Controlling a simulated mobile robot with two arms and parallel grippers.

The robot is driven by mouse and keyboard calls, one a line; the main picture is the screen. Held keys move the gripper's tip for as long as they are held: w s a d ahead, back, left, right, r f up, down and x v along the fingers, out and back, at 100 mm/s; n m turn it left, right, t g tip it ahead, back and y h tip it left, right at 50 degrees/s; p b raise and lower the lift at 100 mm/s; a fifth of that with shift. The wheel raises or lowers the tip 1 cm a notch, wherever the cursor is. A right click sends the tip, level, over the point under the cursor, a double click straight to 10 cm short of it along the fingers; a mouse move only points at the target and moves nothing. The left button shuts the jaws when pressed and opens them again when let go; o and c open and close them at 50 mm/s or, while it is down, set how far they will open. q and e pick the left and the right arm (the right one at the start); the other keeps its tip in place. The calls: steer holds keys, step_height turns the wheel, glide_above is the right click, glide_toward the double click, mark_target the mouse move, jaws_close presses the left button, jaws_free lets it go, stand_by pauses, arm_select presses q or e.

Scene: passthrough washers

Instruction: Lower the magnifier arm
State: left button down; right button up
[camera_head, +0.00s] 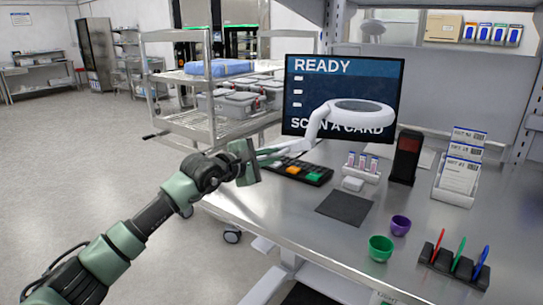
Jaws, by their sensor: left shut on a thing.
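The magnifier has a round lens head with a white rim (359,109) and a white jointed arm (314,127). It stands raised above the steel table in front of the monitor. My left gripper (277,155) reaches in from the left and is shut on the low left part of the white magnifier arm. The exact contact is small and partly hidden by the gripper body. The magnifier's base is hard to make out. My right gripper does not show.
A monitor (343,78) reading "READY / SCAN A CARD" stands behind the magnifier. Below lie a keypad with coloured keys (289,172), a tube rack (362,170) and a dark mat (344,207). Green (380,249) and purple (400,225) cups stand near the front. A wire cart (190,122) stands behind, left.

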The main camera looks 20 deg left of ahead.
arm_select(q)
steer(key=shift+s+d+f, duration=0.1)
steer(key=shift+d+f, duration=0.15)
steer(key=shift+f, duration=0.35)
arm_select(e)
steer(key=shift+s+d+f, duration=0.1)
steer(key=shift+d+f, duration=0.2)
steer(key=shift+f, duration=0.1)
arm_select(q)
steer(key=shift+f, duration=0.2)
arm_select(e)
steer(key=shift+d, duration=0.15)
arm_select(q)
steer(key=c, duration=1.5)
jaws_free()
steer(key=shift+r, duration=0.15)
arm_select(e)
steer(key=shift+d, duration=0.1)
arm_select(q)
steer(key=shift+r, duration=0.15)
